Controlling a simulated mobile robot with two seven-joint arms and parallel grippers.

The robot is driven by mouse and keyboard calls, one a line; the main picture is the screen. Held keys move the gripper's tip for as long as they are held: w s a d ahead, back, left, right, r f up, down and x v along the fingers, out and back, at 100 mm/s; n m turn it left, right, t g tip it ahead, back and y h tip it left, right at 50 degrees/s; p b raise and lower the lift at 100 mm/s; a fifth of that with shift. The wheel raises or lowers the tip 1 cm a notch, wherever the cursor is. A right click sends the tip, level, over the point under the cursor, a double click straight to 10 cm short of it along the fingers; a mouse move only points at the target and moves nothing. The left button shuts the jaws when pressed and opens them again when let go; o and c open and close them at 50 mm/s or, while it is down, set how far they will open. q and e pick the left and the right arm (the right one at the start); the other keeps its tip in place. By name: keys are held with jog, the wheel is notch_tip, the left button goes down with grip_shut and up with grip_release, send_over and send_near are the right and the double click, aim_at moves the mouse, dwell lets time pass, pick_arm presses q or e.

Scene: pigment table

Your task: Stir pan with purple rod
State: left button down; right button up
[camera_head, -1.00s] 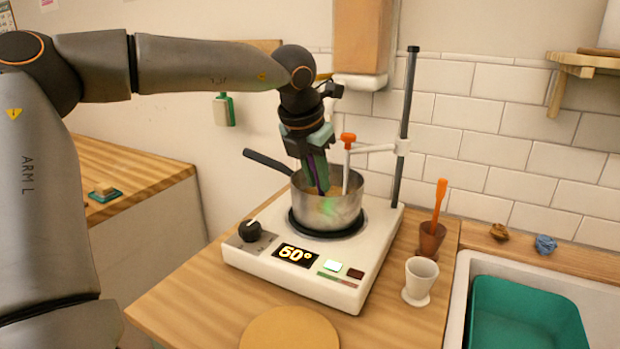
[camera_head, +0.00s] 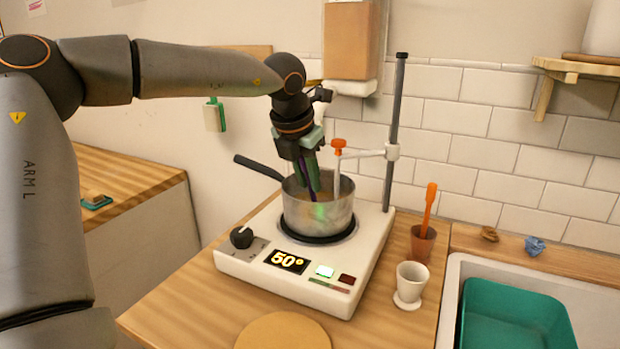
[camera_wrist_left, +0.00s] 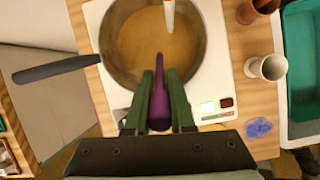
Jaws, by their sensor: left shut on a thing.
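The steel pan (camera_head: 318,214) with a dark handle sits on the round burner of the white hot plate (camera_head: 232,264), whose display reads 50°. My left gripper (camera_head: 312,188) points down into the pan and is shut on the purple rod (camera_head: 311,185). In the left wrist view the purple rod (camera_wrist_left: 159,100) lies between the green fingers (camera_wrist_left: 160,98). Its tip reaches the brownish liquid (camera_wrist_left: 150,45) in the pan (camera_wrist_left: 112,66). How deep it goes is hard to tell. My right gripper is not in view.
A probe with an orange top (camera_head: 338,145) is clamped to an upright stand (camera_head: 396,130) and hangs into the pan beside the rod. A white cup (camera_head: 410,283), a brown pot with an orange tool (camera_head: 423,240) and a green basin (camera_head: 515,315) are to the right.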

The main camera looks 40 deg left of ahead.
pick_arm(q)
jog(key=shift+r, duration=0.35)
jog(key=p+v, duration=0.4)
jog(key=v, duration=0.4)
jog(key=shift+s+r, duration=0.2)
dwell(0.9)
notch_tip(320, 180, up, 3)
jog(key=p, duration=0.2)
jog(key=shift+p, duration=0.4)
dwell(0.3)
